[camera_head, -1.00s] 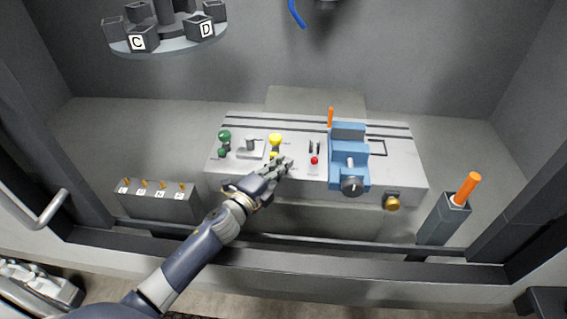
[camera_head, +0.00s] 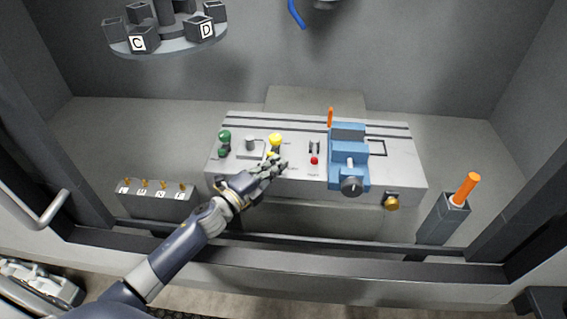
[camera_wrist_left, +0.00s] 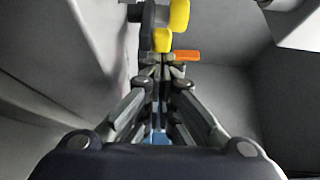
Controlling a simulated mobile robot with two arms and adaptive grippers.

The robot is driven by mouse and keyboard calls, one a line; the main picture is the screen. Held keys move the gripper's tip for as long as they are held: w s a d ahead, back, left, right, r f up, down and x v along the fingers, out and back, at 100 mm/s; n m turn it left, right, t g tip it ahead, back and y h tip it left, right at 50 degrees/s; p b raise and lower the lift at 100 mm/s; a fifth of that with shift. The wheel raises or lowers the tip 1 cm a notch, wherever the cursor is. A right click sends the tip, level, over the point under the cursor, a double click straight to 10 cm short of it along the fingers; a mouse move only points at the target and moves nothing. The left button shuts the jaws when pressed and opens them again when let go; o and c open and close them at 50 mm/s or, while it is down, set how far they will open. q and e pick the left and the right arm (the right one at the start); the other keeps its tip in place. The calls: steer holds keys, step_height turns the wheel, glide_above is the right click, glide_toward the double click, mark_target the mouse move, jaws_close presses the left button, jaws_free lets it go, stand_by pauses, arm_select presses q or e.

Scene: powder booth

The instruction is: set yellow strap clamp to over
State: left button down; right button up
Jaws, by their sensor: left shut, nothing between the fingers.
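The yellow strap clamp (camera_head: 275,139) stands on the grey bench block, left of its middle, with a round yellow knob on top and a smaller yellow part below. In the left wrist view the yellow part (camera_wrist_left: 162,40) shows just beyond my fingertips. My left gripper (camera_head: 279,163) is shut and empty, its fingertips close to the lower yellow part. I cannot tell whether they touch. Labels near the clamp are too small to read. My right gripper is not in the head view.
A green-knobbed clamp (camera_head: 224,138) stands left of the yellow one. A red button (camera_head: 314,160) and a blue vise (camera_head: 348,170) are to the right. A holder with an orange-handled tool (camera_head: 467,188) is at the far right. A dark rail (camera_head: 330,248) runs along the front.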

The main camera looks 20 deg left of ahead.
mark_target(252, 166)
arm_select(q)
steer(key=shift+s+a, duration=0.25)
steer(key=shift+a, duration=0.9)
steer(key=shift+a+b, duration=0.55)
steer(key=shift+a, duration=0.45)
steer(key=shift+w+a+b, duration=0.25)
steer(key=shift+a+b, duration=0.1)
steer(key=shift+a, duration=0.55)
steer(key=shift+w+a+b, duration=0.3)
steer(key=shift+w+a, duration=0.15)
steer(key=shift+a, duration=0.4)
steer(key=shift+r, duration=0.1)
step_height(252, 166, up, 10)
